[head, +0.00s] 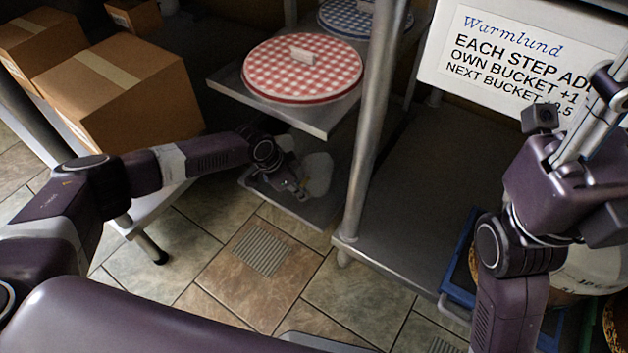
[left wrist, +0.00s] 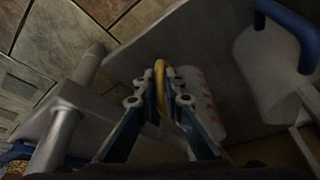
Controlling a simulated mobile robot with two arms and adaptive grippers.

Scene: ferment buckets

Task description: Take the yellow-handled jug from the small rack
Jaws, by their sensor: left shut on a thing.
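My left gripper (head: 292,187) reaches low over the small rack's bottom shelf (head: 318,217). In the left wrist view its fingers (left wrist: 161,78) are shut on the yellow handle (left wrist: 160,85) of the jug. The jug's pale translucent body (left wrist: 203,108), with red marks, shows behind the right finger. In the head view a pale jug shape (head: 318,172) stands by the gripper; its handle cannot be made out. A blue-handled jug (left wrist: 268,65) stands to the right in the left wrist view. My right arm is at the right of the head view; its finger opening is unclear.
The rack's upper shelf (head: 230,92) overhangs the left gripper and bears a red-checked round lid (head: 303,68). A metal post (head: 372,120) stands just right. Cardboard boxes (head: 120,85) are at the left. A sign (head: 520,60) hangs at upper right. Tiled floor is open in front.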

